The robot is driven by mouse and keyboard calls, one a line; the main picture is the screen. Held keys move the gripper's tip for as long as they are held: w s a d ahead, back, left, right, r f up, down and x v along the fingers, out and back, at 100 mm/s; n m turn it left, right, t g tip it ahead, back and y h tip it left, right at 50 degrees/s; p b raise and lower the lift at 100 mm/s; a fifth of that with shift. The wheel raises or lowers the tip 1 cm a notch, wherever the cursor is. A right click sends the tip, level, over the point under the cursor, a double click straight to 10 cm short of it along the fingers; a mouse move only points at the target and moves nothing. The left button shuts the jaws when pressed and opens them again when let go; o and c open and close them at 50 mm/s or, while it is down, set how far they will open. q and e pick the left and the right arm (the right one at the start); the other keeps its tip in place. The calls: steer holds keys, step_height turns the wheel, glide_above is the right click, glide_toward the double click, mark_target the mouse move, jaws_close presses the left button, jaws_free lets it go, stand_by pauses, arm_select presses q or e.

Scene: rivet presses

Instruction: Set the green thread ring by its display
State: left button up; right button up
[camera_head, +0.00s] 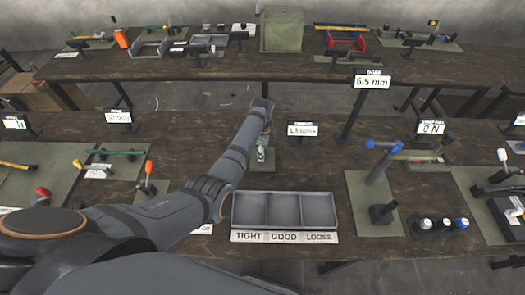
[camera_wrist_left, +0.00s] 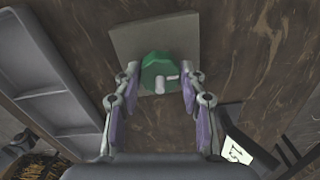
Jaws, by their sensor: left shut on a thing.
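The green thread ring (camera_wrist_left: 150,62) shows in the left wrist view between my left gripper's fingertips (camera_wrist_left: 164,76), with a small pale peg or knob at its near side. It is above or on a grey-green square pad (camera_wrist_left: 125,40); I cannot tell whether it touches the pad. In the head view my left gripper (camera_head: 262,146) points down over this pad (camera_head: 262,167), and the ring is mostly hidden. My left gripper is shut on the ring. The small display (camera_head: 302,129) stands just right of the gripper; it also shows in the left wrist view (camera_wrist_left: 240,148). My right gripper is not in view.
A grey three-compartment tray (camera_head: 284,194) stands in front of the pad, with a TIGHT, GOOD, LOOSE label (camera_head: 284,237). A 6.5 mm display (camera_head: 371,80) stands on a post to the right. A press with a blue handle (camera_head: 383,145) is further right. Bare table lies around the small display.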

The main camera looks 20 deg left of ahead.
arm_select(q)
steer(key=n+p, duration=0.2)
steer(key=n, duration=0.1)
steer(key=shift+r, duration=0.15)
steer(key=n+p, duration=0.1)
steer(key=n, duration=0.3)
steer(key=shift+n+p, duration=0.3)
steer(key=shift+p, duration=0.1)
steer(key=n+p, duration=0.1)
steer(key=n, duration=0.8)
steer(key=shift+p, duration=0.4)
steer(key=n, duration=0.5)
steer(key=shift+p, duration=0.3)
steer(key=n, duration=1.4)
